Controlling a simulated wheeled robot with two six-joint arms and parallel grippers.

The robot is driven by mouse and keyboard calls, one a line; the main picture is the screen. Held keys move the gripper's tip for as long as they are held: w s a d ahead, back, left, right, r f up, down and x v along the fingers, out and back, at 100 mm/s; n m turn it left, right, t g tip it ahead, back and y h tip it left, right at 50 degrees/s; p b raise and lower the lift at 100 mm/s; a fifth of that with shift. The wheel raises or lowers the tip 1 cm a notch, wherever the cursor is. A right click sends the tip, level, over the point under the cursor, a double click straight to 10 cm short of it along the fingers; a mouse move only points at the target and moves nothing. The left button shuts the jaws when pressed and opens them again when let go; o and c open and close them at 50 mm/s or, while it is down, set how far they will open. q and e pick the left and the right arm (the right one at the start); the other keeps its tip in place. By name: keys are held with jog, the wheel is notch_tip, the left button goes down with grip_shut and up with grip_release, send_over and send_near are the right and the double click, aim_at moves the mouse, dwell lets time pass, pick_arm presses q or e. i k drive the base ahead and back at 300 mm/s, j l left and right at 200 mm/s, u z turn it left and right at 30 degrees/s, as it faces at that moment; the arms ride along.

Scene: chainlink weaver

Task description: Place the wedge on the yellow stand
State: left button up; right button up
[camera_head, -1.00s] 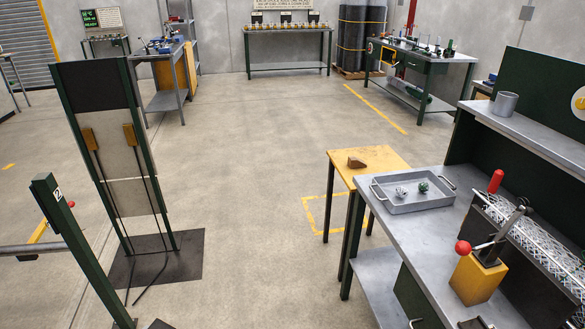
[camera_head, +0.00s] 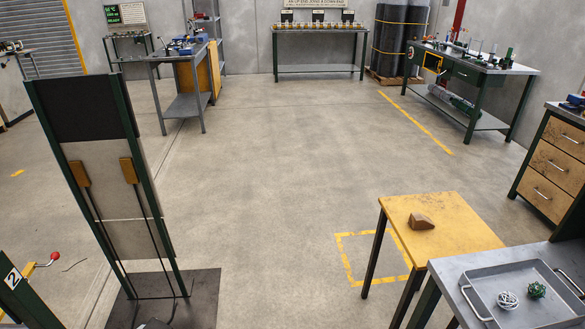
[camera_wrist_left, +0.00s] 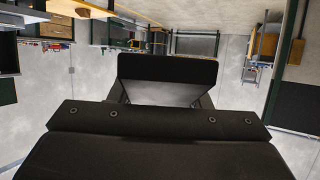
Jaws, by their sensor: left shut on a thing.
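The wedge (camera_head: 421,221) is a small brown block with a sloping top. In the head view it rests on the yellow stand (camera_head: 455,240), a yellow-topped table with dark legs, at the right. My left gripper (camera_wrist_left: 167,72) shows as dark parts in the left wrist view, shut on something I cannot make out. It is not in the head view, so its distance from the wedge cannot be told. My right gripper is in neither view.
A grey workbench (camera_head: 455,290) adjoins the yellow stand and carries a metal tray (camera_head: 478,302) with a pale and a green wire ball. A tall panel (camera_head: 118,210) stands at the left. The floor (camera_head: 270,190) between is clear.

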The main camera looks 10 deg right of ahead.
aim_at(458, 221)
jog(key=i+z, duration=0.3)
jog(key=i, duration=0.15)
jog(key=i+j+z, duration=0.25)
jog(key=i, duration=0.2)
jog(key=i+j+z, duration=0.3)
jog(key=i, duration=0.15)
jog(key=i+j+z, duration=0.1)
jog(key=z, duration=0.3)
jog(key=i+j+z, duration=0.2)
jog(key=z, duration=0.2)
jog(key=i+j+z, duration=0.2)
jog(key=z, duration=0.2)
jog(key=i+j+z, duration=0.1)
jog(key=j+z, duration=0.3)
jog(key=i+j+z, duration=0.1)
jog(key=z, duration=0.3)
jog(key=j+z, duration=0.15)
jog(key=z, duration=0.25)
jog(key=i+j+z, duration=0.1)
jog(key=z, duration=0.3)
jog(key=j+z, duration=0.4)
jog(key=i+j+z, duration=0.1)
jog(key=j+z, duration=0.65)
jog(key=z, duration=0.2)
jog(key=i+j, duration=0.05)
